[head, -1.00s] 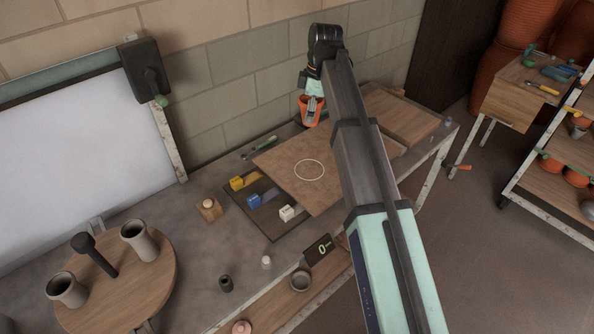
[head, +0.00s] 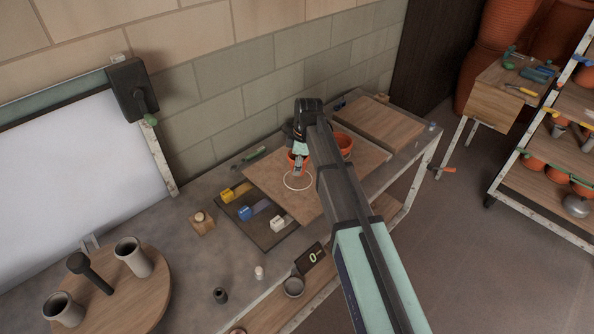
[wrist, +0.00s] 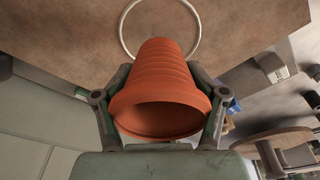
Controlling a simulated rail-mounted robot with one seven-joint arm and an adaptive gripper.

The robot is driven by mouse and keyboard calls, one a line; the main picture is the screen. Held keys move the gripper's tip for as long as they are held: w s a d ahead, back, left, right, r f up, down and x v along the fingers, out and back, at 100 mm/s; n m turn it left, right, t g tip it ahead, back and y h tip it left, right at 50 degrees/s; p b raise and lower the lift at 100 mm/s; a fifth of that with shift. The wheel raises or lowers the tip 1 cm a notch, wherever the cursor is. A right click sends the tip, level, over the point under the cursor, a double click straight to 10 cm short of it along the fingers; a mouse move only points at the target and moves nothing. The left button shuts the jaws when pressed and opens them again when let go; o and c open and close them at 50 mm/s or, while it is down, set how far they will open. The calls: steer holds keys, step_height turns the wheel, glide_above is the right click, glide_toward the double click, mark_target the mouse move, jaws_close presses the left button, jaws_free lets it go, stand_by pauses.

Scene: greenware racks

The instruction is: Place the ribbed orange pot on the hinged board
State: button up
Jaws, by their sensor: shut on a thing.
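The ribbed orange pot (wrist: 158,75) is held between the fingers of my gripper (wrist: 160,90) in the wrist view, its wide mouth toward the camera and its narrow end toward the board. In the head view the pot (head: 291,158) is partly hidden by my gripper (head: 298,168). The brown board (head: 272,184), which I take for the hinged board, bears a white ring (head: 297,189). The pot overlaps the ring's far edge in the head view; I cannot tell whether it touches the board. The board's hinge is not visible.
Another orange pot (head: 344,142) stands near the board's far right, by a wooden slab (head: 378,130). Yellow (head: 227,195), blue (head: 245,213) and white (head: 278,224) blocks lie beside the board's left edge. A round wooden stand (head: 150,290) holds grey cups at front left.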

steer(key=shift+f+p, duration=0.35)
steer(key=shift+f, duration=1.35)
steer(key=shift+f, duration=0.15)
steer(key=o, duration=1.4)
steer(key=shift+c, duration=0.2)
steer(key=r+b, duration=0.1)
steer(key=r, duration=0.3)
steer(key=d+r, duration=0.1)
steer(key=r, duration=0.3)
steer(key=r+b, duration=0.1)
steer(key=r, duration=0.3)
steer(key=shift+d+r+b, duration=0.1)
steer(key=shift+d+b, duration=0.25)
steer(key=shift+d, duration=0.05)
